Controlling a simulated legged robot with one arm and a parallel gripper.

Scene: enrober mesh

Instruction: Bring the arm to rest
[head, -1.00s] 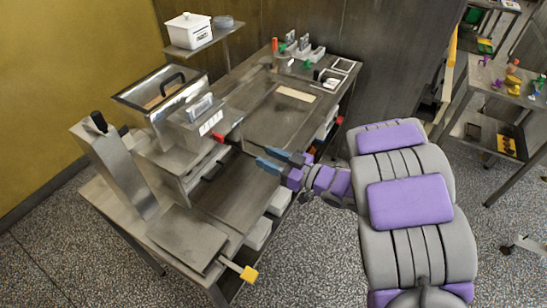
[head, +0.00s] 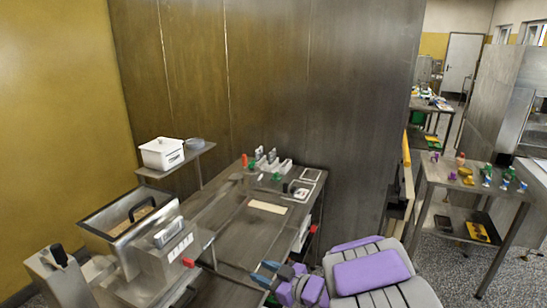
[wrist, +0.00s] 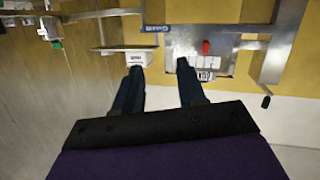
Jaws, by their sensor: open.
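My gripper (head: 268,270) is at the bottom of the head view, by the right edge of the metal workbench. In the wrist view my gripper (wrist: 158,82) shows two dark blue fingers spread apart, with nothing between them. My purple and grey arm (head: 372,272) reaches in from the lower right. The workbench (head: 232,232) carries a steel machine with a hopper (head: 118,228) on its left part. I cannot tell how far my fingers are above the bench.
A white container (head: 162,154) sits on a raised shelf at the back left. Small tools and trays (head: 272,166) stand at the bench's far end. A metal wall (head: 300,90) rises behind. A side table (head: 470,180) holds several colourful items at right.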

